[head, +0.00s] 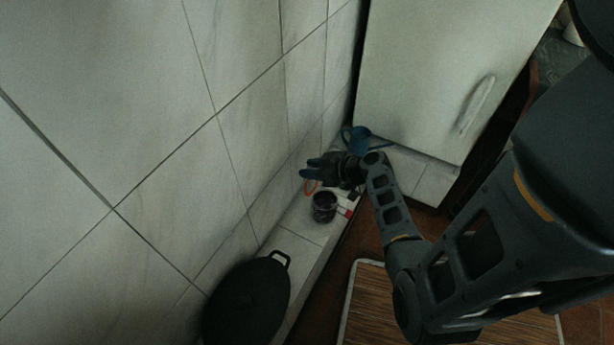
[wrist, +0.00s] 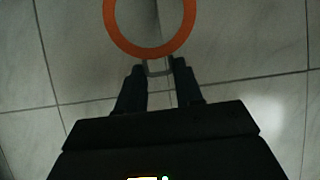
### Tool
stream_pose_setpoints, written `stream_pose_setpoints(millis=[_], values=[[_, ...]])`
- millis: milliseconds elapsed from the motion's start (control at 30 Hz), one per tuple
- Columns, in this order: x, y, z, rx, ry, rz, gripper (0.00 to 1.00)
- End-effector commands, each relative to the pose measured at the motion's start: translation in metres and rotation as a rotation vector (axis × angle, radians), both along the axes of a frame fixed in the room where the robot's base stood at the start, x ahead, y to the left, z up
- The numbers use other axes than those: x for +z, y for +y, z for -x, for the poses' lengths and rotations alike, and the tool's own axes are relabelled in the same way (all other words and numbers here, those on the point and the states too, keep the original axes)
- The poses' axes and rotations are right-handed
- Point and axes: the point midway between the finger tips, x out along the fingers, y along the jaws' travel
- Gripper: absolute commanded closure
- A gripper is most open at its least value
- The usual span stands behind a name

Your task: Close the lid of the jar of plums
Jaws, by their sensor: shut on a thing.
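The jar of plums (head: 324,207), dark and small, stands on the pale ledge beside the tiled wall in the head view. Its lid shows as an orange ring (head: 311,187) just above the jar and against the wall side. In the wrist view the orange ring of the lid (wrist: 150,52) is seen face-on, with tiles visible through its middle. My gripper (head: 309,168) is over the ledge behind the jar. In the wrist view its fingertips (wrist: 161,70) are shut on a grey metal piece at the lid's edge. The jar is out of the wrist view.
A blue mug (head: 357,138) stands behind my gripper, near the white cabinet (head: 440,75). A small red item (head: 349,213) is right of the jar. The ledge between pot and jar (head: 300,222) is clear.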

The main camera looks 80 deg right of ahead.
Motion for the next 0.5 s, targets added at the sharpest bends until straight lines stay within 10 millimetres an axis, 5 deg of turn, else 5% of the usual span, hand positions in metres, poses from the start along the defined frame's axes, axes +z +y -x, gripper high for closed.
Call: stream_pose_setpoints(millis=[33,500], values=[[-0.012,0.002,0.004,0.0,-0.028,0.009,1.0],[-0.014,0.009,0.034,0.0,-0.301,0.079,1.0]])
